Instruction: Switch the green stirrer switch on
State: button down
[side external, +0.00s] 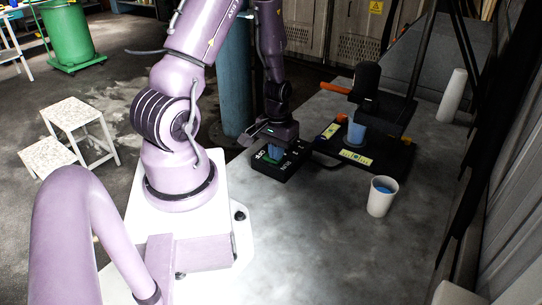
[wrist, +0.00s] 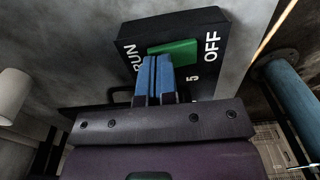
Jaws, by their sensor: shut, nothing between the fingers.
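The green stirrer switch (wrist: 182,48) is set in a black box (wrist: 205,22) with white lettering, RUN on the left and OFF on the right in the wrist view. My gripper (wrist: 153,62) is shut and empty, its two blue fingers pressed together. The fingertips overlap the RUN half of the switch, hiding part of it; I cannot tell whether they touch it. Which way the switch is tipped is unclear. In the side external view the black box (side external: 289,165) lies on the bench below my gripper (side external: 266,152), with a little green showing.
Right of the box stands the black disperser (side external: 366,85) with an orange handle (side external: 335,87) and a blue vessel (side external: 356,132). A white cup (side external: 382,196) with blue contents stands in front. A blue pillar (side external: 236,85) rises behind. The bench's front is clear.

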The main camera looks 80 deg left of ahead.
jog(key=shift+f, duration=0.2)
jog(key=shift+r, duration=3.55)
jog(key=shift+s+d, duration=0.1)
jog(key=s+d+r+m+t, duration=0.1)
jog(key=d+r+m+t, duration=0.4)
jog(key=d+r, duration=1.4)
notch_tip(320, 180, up, 4)
jog(key=m, duration=0.4)
jog(key=shift+d+r+t, duration=0.15)
jog(key=shift+d+t, duration=0.1)
jog(key=shift+t, duration=0.05)
